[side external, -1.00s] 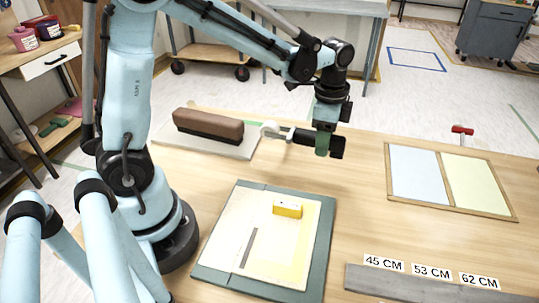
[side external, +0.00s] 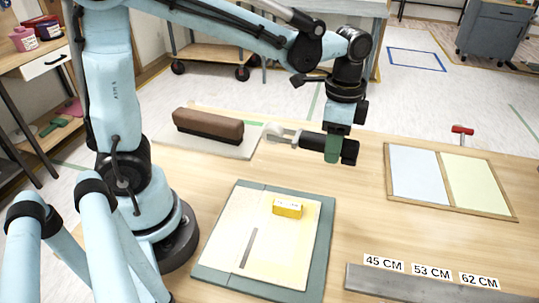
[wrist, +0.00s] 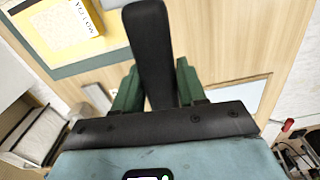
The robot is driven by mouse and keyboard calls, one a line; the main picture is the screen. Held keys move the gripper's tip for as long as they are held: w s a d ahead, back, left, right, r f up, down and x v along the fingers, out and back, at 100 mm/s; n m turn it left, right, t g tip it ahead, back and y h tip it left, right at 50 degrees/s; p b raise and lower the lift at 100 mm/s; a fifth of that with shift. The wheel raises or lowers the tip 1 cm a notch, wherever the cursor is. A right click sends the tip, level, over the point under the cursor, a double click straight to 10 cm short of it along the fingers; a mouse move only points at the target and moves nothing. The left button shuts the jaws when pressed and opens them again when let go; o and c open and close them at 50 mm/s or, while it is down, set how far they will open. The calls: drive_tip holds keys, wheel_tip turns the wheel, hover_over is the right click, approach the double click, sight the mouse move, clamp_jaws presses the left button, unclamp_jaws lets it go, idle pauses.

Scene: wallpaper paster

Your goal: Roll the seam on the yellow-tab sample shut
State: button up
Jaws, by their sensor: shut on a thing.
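My gripper (side external: 334,149) is shut on the dark handle of a seam roller (side external: 310,141) and holds it above the table, behind the sample board. The roller's pale wheel end (side external: 274,132) points left. In the wrist view the black handle (wrist: 151,45) stands between my green fingers (wrist: 153,90). The sample (side external: 225,228) is a cream and pale-yellow sheet lying on a grey-green board (side external: 322,245). A yellow block-like tab (side external: 288,208) sits on its far part. A dark grey strip (side external: 248,248) lies on its nearer left part. The roller is apart from the sheet.
A brown brush-like block (side external: 208,126) rests on a pale slab at the back left. A wooden-framed tray (side external: 440,180) with blue and yellow panels lies right. A grey bar (side external: 430,285) with centimetre labels is at front right. Table between board and tray is clear.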

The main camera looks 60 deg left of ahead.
drive_tip(key=shift+c, duration=0.6)
drive_tip(key=s+d+r+m+g+h, duration=0.1)
drive_tip(key=s+d+r+m+h, duration=0.1)
drive_tip(key=s+d+m, duration=0.3)
drive_tip(key=s+d+r+m+g+h, duration=0.2)
drive_tip(key=s+d+m, duration=0.3)
drive_tip(key=s, duration=0.9)
drive_tip(key=s+d+r+m+g+h, duration=0.2)
drive_tip(key=s+d+r+m+h, duration=0.1)
drive_tip(key=s, duration=0.6)
drive_tip(key=d+r+m, duration=0.1)
drive_tip(key=d+m, duration=0.1)
drive_tip(key=shift+s+d, duration=0.35)
drive_tip(key=shift+d, duration=0.05)
wheel_tip(320, 180, down, 6)
drive_tip(key=shift+f, duration=0.25)
drive_tip(key=shift+f, duration=1.35)
idle(0.4)
drive_tip(key=w+a, duration=0.6)
drive_tip(key=w, duration=0.1)
drive_tip(key=shift+a, duration=0.4)
idle(0.5)
